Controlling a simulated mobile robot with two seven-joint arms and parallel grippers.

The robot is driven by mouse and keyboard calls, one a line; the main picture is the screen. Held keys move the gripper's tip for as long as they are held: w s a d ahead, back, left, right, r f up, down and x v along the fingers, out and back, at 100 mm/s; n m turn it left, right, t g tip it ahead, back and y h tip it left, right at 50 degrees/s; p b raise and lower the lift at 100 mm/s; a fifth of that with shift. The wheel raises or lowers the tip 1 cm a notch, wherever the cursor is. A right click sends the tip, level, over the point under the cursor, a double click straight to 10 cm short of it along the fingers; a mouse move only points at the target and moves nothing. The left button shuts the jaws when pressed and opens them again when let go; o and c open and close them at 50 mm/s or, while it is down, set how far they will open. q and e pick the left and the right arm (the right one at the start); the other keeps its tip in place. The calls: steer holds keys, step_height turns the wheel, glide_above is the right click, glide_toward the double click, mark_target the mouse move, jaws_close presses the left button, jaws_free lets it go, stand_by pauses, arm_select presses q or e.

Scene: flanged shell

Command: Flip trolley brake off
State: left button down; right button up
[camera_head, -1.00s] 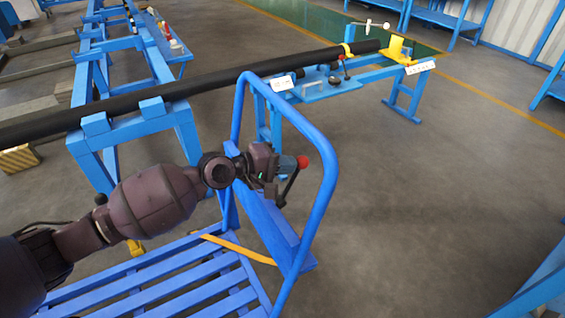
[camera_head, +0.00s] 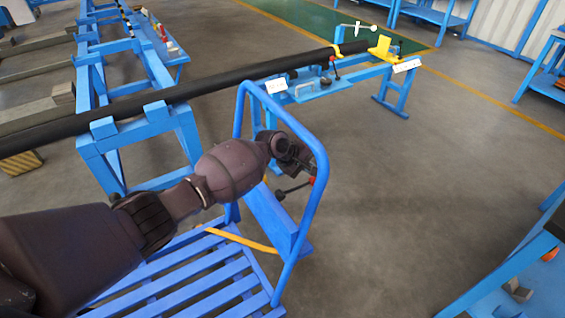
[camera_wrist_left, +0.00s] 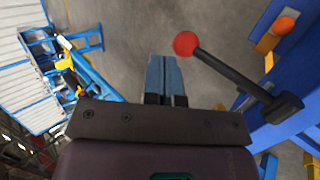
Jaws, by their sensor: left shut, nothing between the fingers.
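The trolley brake is a black lever (camera_head: 294,188) with a red ball knob (camera_head: 312,181), on the inner side of the blue trolley's (camera_head: 270,215) end panel. The lever lies at a shallow slope, knob end to the right. In the left wrist view the red knob (camera_wrist_left: 186,43) and black shaft (camera_wrist_left: 230,72) run down to a dark pivot block (camera_wrist_left: 283,107). My left gripper (camera_wrist_left: 165,65) is shut and empty, its blue-grey fingers just left of the knob; contact cannot be told. In the head view this gripper (camera_head: 303,163) is just above the lever, fingers partly hidden. My right gripper is out of view.
The trolley's tall blue hoop handle (camera_head: 322,170) rises close around my left wrist. A long black pipe (camera_head: 200,88) rests on blue stands behind. Open floor (camera_head: 420,190) lies to the right.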

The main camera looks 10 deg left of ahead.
mark_target(311, 178)
arm_select(q)
steer(key=shift+x, duration=0.95)
steer(key=shift+f+g+y, duration=0.5)
steer(key=shift+f, duration=0.15)
steer(key=shift+w+f+b, duration=0.1)
steer(key=shift+f+b, duration=0.2)
steer(key=shift+f, duration=0.25)
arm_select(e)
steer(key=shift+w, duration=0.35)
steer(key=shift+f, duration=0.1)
